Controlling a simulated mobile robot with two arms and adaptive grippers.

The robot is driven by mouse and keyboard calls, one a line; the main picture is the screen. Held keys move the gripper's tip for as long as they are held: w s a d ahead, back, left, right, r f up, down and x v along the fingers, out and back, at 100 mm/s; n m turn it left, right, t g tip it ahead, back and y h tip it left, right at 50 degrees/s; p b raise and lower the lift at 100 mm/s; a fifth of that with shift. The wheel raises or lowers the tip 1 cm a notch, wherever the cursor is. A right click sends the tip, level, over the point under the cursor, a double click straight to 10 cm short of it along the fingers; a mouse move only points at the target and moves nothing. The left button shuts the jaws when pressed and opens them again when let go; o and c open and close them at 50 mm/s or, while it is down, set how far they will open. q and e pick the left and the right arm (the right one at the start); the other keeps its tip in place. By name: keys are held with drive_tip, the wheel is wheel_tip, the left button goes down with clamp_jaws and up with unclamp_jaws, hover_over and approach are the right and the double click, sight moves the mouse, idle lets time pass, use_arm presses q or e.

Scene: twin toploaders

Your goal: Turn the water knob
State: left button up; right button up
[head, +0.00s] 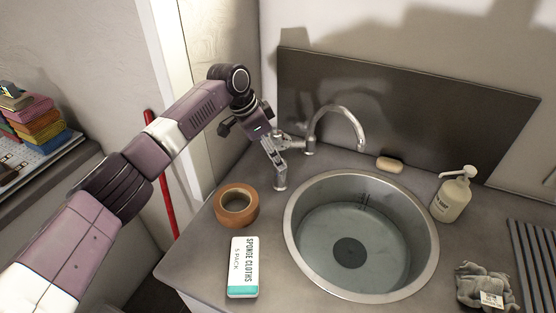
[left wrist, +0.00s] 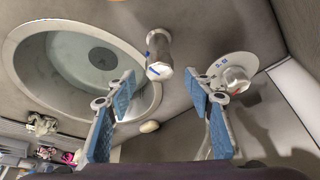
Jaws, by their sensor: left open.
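The curved metal faucet (head: 340,114) rises behind the round sink. A short metal post (head: 280,183) stands on the counter left of the sink, just below my left gripper (head: 280,145). In the left wrist view, my left gripper (left wrist: 160,105) is open with nothing between its blue-padded fingers. A short metal cylinder (left wrist: 158,58) with blue marks shows beyond the gap between the fingertips. A round pale fixture (left wrist: 233,75) with a knob-like middle and blue marks lies beyond the right fingertip. I cannot tell which is the water knob. No contact is clear. My right gripper is not in view.
The sink (head: 290,226) holds water. A brown tape roll (head: 222,207) and a sponge cloth box (head: 243,267) lie on the left counter. A soap bar (head: 390,164), pump bottle (head: 453,195) and grey cloth (head: 484,286) stand around the sink. A dark backsplash (head: 410,110) rises behind.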

use_arm(q)
drive_tip(key=v, duration=0.8)
drive_tip(key=shift+a+r, duration=0.25)
drive_tip(key=shift+r, duration=0.05)
drive_tip(key=shift+s+f, duration=0.1)
idle(0.9)
